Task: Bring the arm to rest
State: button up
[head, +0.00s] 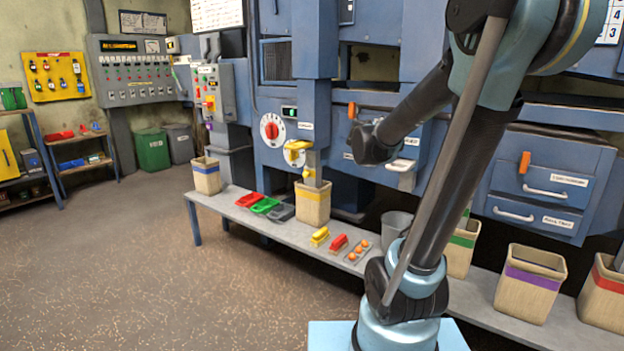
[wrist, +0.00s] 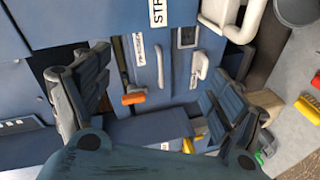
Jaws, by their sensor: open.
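My gripper (wrist: 152,78) shows in the wrist view with its two ridged fingers spread wide apart. It is open, and nothing is held between the fingers. Beyond it is the blue machine front (wrist: 150,62) with an orange handle (wrist: 133,98) and a white handle (wrist: 199,66). In the head view my arm (head: 440,200) rises from its light-blue base, bends at the top, and a dark part (head: 370,145) reaches left before the machine. The gripper fingers cannot be made out clearly there.
A long grey bench (head: 215,197) carries coloured trays (head: 264,205), small yellow and red blocks (head: 338,243), and several tan bins (head: 530,283). A grey bucket (head: 396,228) stands close beside my arm. Open floor (head: 130,260) lies to the left.

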jog(key=s+d+f+m+g+y, duration=0.1)
jog(key=s+f+m+g, duration=0.25)
jog(key=s+f, duration=0.5)
jog(key=s+d+f+m+g+y, duration=0.1)
jog(key=s+d+f+m+g, duration=0.25)
jog(key=s, duration=0.75)
jog(key=s+a+f+m+g+y, duration=0.1)
jog(key=s+a+f+g+y, duration=0.1)
jog(key=s+a+f, duration=0.3)
jog(key=s+a+f+g+y, duration=0.2)
jog(key=s+a+f, duration=0.3)
jog(key=s, duration=0.6)
notch_tip(320, 180, down, 2)
jog(key=shift+a+m+g+y, duration=0.2)
jog(key=shift+m+g+y, duration=0.1)
jog(key=shift+m+y, duration=0.15)
jog(key=shift+s, duration=0.1)
